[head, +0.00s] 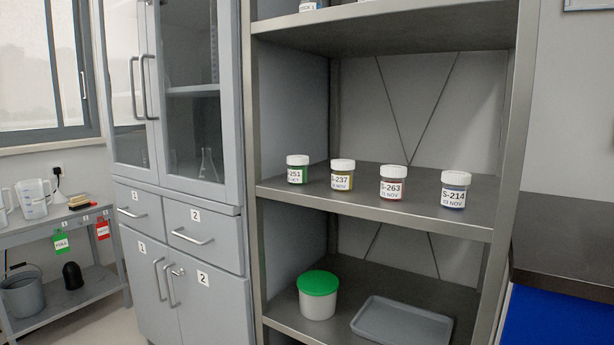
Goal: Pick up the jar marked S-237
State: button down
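The jar marked S-237 (342,175) stands upright on the middle shelf (420,212) of an open metal rack in the head view. It has a white lid, a white label and yellowish contents. The S-251 jar (297,170), with green contents, stands to its left. The S-263 jar (392,183), with reddish-brown contents, stands to its right. The S-214 jar (455,190), with blue contents, is farthest right. Visible gaps separate the jars. My gripper is not in view.
Rack posts (509,130) flank the shelf, and an upper shelf (385,30) hangs above. The lower shelf holds a green-lidded tub (318,294) and a grey tray (402,324). A grey cabinet (185,270) stands at left. The shelf front before the jars is clear.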

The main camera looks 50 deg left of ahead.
aim_at(343, 174)
jog(key=k, duration=0.8)
jog(key=u, duration=1.1)
